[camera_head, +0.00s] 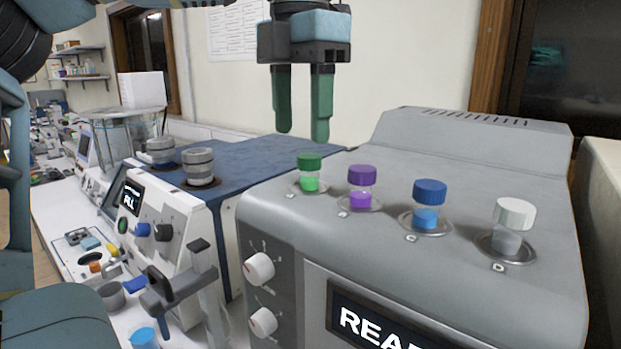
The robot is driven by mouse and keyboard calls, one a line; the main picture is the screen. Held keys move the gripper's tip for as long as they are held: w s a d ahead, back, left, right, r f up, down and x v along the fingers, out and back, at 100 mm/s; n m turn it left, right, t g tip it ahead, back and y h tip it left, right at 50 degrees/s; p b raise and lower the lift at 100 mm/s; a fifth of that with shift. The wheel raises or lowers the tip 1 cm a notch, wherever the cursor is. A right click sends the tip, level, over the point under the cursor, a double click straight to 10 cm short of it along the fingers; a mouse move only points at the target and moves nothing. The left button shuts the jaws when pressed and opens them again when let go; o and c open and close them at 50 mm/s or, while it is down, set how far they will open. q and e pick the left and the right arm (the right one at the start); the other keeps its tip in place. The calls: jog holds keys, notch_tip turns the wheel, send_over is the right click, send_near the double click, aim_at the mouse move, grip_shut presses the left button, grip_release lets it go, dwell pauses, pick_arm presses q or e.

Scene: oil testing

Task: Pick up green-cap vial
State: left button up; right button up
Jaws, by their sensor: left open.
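The green-cap vial (309,173) stands upright in the leftmost socket, marked A, on top of the grey machine (420,275). It has a dark green cap and bright green contents. My left gripper (303,136) hangs with its two green fingers pointing down, above the green-cap vial in the picture. The fingers are apart with nothing between them, and they do not touch the vial. My right gripper does not show.
Vials with purple (362,187), blue (428,205) and white (513,226) caps stand in a row to the right. A blue-topped machine with a grey cylinder (200,167) stands left. The grey machine's raised back (470,140) rises behind the row.

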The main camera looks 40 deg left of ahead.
aim_at(308, 156)
pick_arm(q)
jog(key=shift+f, duration=0.5)
jog(key=shift+w+f, duration=0.2)
jog(key=shift+f, duration=0.25)
jog(key=f, duration=0.3)
jog(key=shift+w+d+f+p, duration=0.1)
jog(key=shift+w+f+p, duration=0.05)
jog(key=shift+w+p, duration=0.25)
jog(key=shift+f, duration=0.55)
jog(key=shift+c, duration=0.5)
jog(key=c, duration=0.9)
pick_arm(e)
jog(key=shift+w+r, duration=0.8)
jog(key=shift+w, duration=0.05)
